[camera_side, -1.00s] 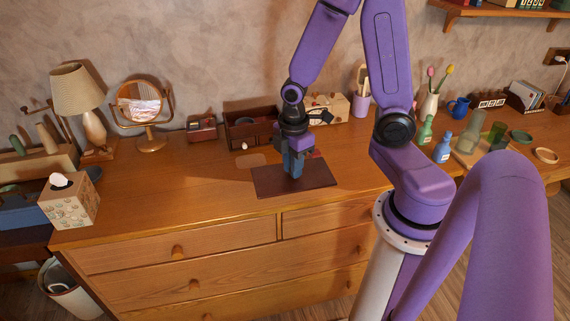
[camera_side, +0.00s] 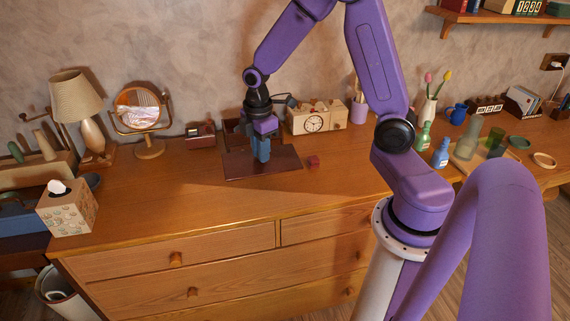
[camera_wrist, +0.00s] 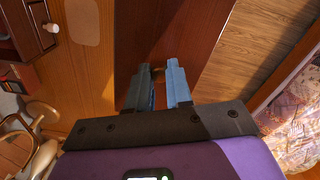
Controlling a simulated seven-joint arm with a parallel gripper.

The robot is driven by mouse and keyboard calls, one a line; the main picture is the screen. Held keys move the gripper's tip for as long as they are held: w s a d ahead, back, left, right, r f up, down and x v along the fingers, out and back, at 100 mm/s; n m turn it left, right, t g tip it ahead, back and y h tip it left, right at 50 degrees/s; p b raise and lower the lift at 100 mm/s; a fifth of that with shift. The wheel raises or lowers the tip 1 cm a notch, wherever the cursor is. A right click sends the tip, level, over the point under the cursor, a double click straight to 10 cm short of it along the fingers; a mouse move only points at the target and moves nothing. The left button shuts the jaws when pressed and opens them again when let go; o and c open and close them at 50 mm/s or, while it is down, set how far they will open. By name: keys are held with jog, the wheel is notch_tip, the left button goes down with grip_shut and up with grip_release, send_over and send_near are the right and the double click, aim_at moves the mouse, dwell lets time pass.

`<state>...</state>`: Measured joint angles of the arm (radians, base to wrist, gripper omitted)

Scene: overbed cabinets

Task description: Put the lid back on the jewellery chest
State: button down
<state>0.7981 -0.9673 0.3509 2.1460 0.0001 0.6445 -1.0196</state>
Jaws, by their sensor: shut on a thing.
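The lid (camera_side: 238,168) is a flat, dark reddish-brown panel in front of the chest, held roughly level; its exact height above the dresser top is unclear. My gripper (camera_side: 262,158) points down and is shut on a small knob at the lid's middle. In the wrist view the blue fingers (camera_wrist: 163,85) close around this brass-coloured knob (camera_wrist: 158,72), and the lid (camera_wrist: 150,35) spreads beyond them. The dark wooden jewellery chest (camera_side: 232,127) stands at the back by the wall, mostly hidden by my gripper and the lid. Part of the chest with a pale knob (camera_wrist: 50,27) shows in the wrist view.
A small red box (camera_side: 200,133) and a round mirror (camera_side: 139,110) stand left of the chest. A wooden clock (camera_side: 316,121) stands close on its right. The dresser's front (camera_side: 190,205) is clear.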

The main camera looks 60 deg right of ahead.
jog(key=w+d+r, duration=0.1)
jog(key=w+d, duration=0.8)
jog(key=w, duration=0.5)
jog(key=w+d+r, duration=0.1)
jog(key=w+d, duration=0.4)
jog(key=d, duration=0.8)
jog(key=shift+a+f, duration=0.2)
jog(key=shift+f, duration=2.75)
jog(key=shift+f, duration=0.2)
jog(key=shift+c, duration=2.4)
grip_release()
